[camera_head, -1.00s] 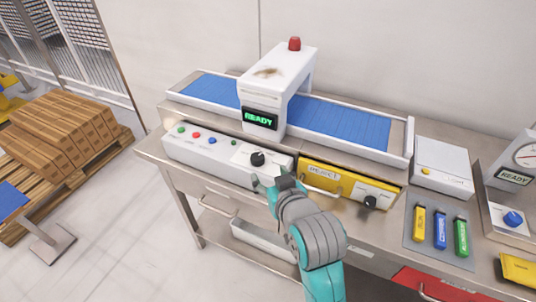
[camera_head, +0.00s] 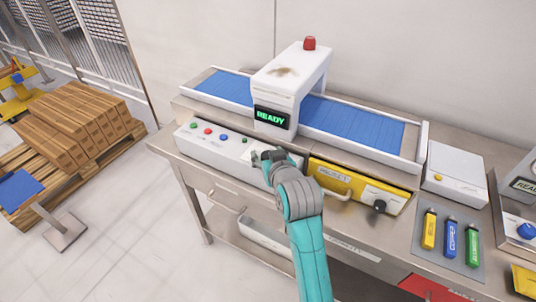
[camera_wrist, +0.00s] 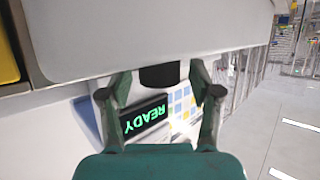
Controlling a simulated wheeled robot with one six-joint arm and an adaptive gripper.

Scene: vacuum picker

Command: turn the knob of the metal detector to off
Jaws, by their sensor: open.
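The metal detector (camera_head: 285,88) is a white arch over a blue conveyor, with a green READY display (camera_head: 270,118) and a red lamp (camera_head: 309,43) on top. Its white control panel (camera_head: 192,150) has coloured buttons along the front. The black knob (camera_wrist: 160,75) sticks out from the white panel face in the wrist view, between my open fingers, with a gap visible on each side. My gripper (camera_head: 258,156) is at the panel's right part in the head view and hides most of the knob there. The knob's pointer setting cannot be made out.
A yellow reject box (camera_head: 340,183) with a handle and black knob (camera_head: 379,206) sits right of the panel. Coloured sticks lie on a grey mat (camera_head: 428,255) farther right, near a white box (camera_head: 455,175).

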